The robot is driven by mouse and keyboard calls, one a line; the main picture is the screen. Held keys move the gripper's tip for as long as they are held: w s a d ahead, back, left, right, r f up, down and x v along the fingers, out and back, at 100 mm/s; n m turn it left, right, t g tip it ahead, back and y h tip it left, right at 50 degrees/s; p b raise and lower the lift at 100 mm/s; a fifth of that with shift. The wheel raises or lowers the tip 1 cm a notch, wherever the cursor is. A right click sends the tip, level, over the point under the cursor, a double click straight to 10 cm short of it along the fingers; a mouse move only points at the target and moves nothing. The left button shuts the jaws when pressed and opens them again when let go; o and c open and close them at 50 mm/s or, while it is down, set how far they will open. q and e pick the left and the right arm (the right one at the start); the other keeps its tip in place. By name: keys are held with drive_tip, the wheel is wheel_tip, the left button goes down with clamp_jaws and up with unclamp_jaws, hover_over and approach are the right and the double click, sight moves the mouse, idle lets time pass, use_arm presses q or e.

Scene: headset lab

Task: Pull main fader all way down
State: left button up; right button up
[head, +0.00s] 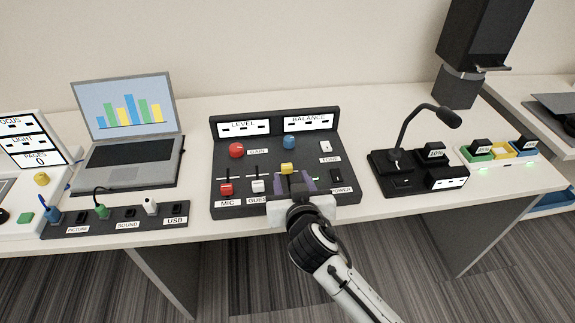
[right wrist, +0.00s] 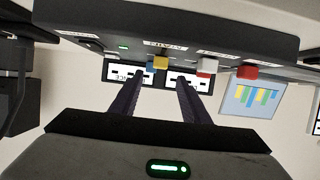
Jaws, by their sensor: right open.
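The black mixer console (head: 240,160) stands on the table in the middle of the head view. Its yellow fader cap (head: 287,169) sits high in its slot, right of the red and white caps. My right gripper (head: 295,182) is open over the console's front, just below the yellow cap in the picture, and hides the lower slot and label. In the right wrist view the picture is turned over; the yellow cap (right wrist: 160,62) appears between and beyond the two dark fingers (right wrist: 157,82). I see no contact with it. My left gripper is out of view.
The red cap (head: 226,189) and white cap (head: 258,186) sit close left of the gripper. The power switch (head: 337,176) is at its right. A laptop (head: 130,130) stands left, a gooseneck microphone (head: 400,165) right.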

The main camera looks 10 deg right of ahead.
sight(287, 168)
drive_tip(key=x, duration=0.7)
drive_tip(key=shift+f, duration=0.1)
clamp_jaws()
